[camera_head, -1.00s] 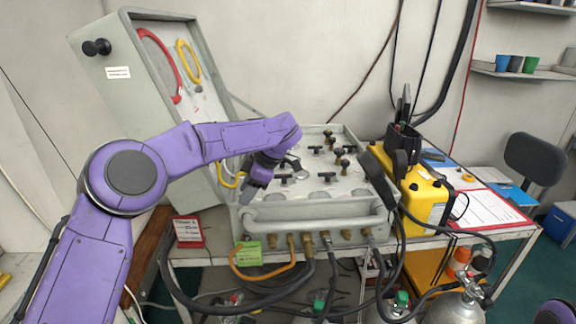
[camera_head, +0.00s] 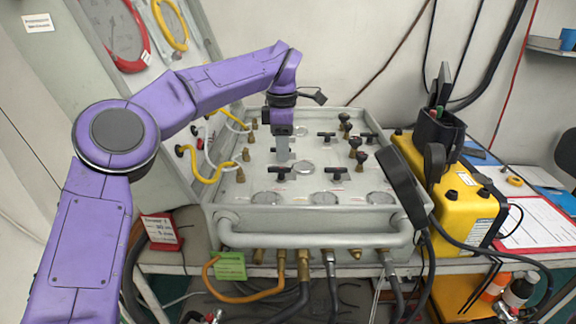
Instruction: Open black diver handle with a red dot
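The air panel (camera_head: 306,232) is a grey open case on the table. Its face carries several black T-shaped handles: front left (camera_head: 280,173), front right (camera_head: 336,174), back middle (camera_head: 326,137) and back right (camera_head: 369,137). I cannot make out a red dot on any of them. My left gripper (camera_head: 283,155) points down over the left half of the panel face, just behind the front left handle. Its fingers look close together, but whether they are open, shut or touching a handle is unclear. My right gripper is out of view.
Round gauges (camera_head: 325,198) line the panel's front, with a grey tube rail (camera_head: 318,240) before them. Black-topped brass knobs (camera_head: 355,146) stand at the right. Yellow hoses (camera_head: 205,178) lie left. A yellow case (camera_head: 463,205) stands right of the panel.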

